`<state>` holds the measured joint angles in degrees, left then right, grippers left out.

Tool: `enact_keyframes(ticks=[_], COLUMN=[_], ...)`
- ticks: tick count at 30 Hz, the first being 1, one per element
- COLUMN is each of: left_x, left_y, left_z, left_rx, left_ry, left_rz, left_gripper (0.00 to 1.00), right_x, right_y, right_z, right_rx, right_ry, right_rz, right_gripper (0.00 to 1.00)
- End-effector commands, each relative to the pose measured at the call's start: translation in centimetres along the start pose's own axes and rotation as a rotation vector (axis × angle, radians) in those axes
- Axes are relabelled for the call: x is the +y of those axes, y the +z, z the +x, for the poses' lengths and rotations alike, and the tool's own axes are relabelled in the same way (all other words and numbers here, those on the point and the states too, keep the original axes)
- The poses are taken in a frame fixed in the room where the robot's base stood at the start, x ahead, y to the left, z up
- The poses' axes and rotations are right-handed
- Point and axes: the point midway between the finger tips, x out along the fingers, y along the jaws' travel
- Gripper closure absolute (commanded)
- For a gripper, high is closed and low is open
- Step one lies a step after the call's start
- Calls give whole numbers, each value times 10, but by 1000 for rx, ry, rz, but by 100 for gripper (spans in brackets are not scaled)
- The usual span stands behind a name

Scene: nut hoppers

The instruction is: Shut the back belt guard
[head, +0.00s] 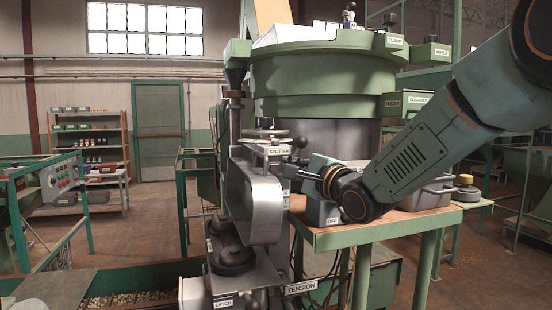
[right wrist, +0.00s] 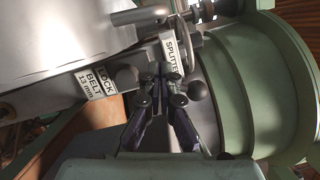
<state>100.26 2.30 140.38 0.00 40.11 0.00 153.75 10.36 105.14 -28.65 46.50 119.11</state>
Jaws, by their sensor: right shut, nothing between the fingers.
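A grey rounded metal cover (head: 266,212), which looks like the belt guard, stands upright on the machine's side below the SPLITTER label (head: 278,151). I cannot tell how far open it is. My left gripper is out of view.
The green hopper bowl (head: 322,85) rises behind the cover. A green-legged bench (head: 395,228) with a grey bin (head: 428,194) stands right, under my right arm. LATCH (head: 224,303) and TENSION (head: 301,288) labels sit low. Open floor lies left, beyond a nut-filled trough (head: 130,300).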

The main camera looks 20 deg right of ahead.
Motion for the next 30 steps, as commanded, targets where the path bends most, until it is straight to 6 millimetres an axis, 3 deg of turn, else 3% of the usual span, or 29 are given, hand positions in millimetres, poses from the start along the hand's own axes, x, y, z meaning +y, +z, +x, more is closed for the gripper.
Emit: enact_keyframes(ticks=[3, 9, 30], left_x=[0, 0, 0], left_y=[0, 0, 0], left_z=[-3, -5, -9], left_rx=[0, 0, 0], left_ry=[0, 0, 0], left_rz=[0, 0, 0], left_gripper=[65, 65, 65], right_x=[0, -1, -1], right_y=[19, 34, 35], right_z=[3, 6, 9], right_rx=[-3, -2, 0], right_ry=[2, 0, 5], right_rz=[-6, -3, -17], right_gripper=[100, 100, 100])
